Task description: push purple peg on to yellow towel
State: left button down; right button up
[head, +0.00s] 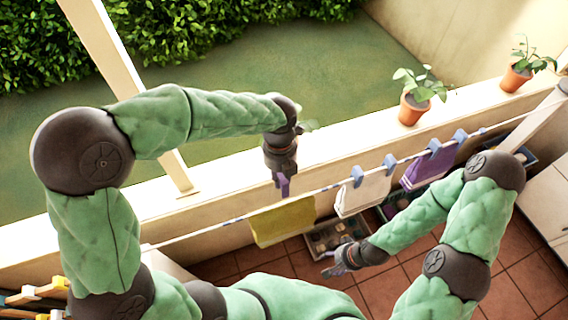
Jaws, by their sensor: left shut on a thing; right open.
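The yellow towel (283,224) hangs over the clothesline in the middle of the head view, with no peg visible on it. My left gripper (281,173) is above the line and points down, shut on the purple peg (283,187). The peg is upright over the towel's top edge; I cannot tell whether its lower end touches the line or the towel. My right gripper (333,265) is open and empty, low beside the crate, below and right of the yellow towel.
A white towel (362,193) and a purple towel (428,168) hang further right on the line, held by blue pegs (357,176). Potted plants (411,107) stand on the ledge behind. A crate (322,238) stands on the tiled floor. Colourful pegs or blocks (40,293) are at lower left.

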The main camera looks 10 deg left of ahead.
pick_arm(q)
jog(key=shift+s+f, duration=0.15)
jog(key=shift+s, duration=0.1)
jog(key=shift+f, duration=0.2)
jog(key=shift+w+f+b, duration=0.4)
jog(key=shift+f+b, duration=0.05)
jog(key=shift+f, duration=0.25)
jog(key=shift+f+b, duration=0.3)
jog(key=shift+f, duration=0.05)
jog(key=shift+s+f+b, duration=0.25)
jog(key=shift+f+b, duration=0.55)
jog(key=shift+f, duration=0.1)
jog(key=shift+w+f+b, duration=0.2)
jog(key=shift+f+b, duration=0.6)
jog(key=shift+f, duration=0.2)
notch_tip(320, 180, down, 3)
jog(key=shift+s+r+b, duration=0.1)
jog(key=shift+r+b, duration=0.1)
jog(key=shift+b, duration=0.9)
jog(key=shift+f+b, duration=0.7)
jog(key=shift+f, duration=0.5)
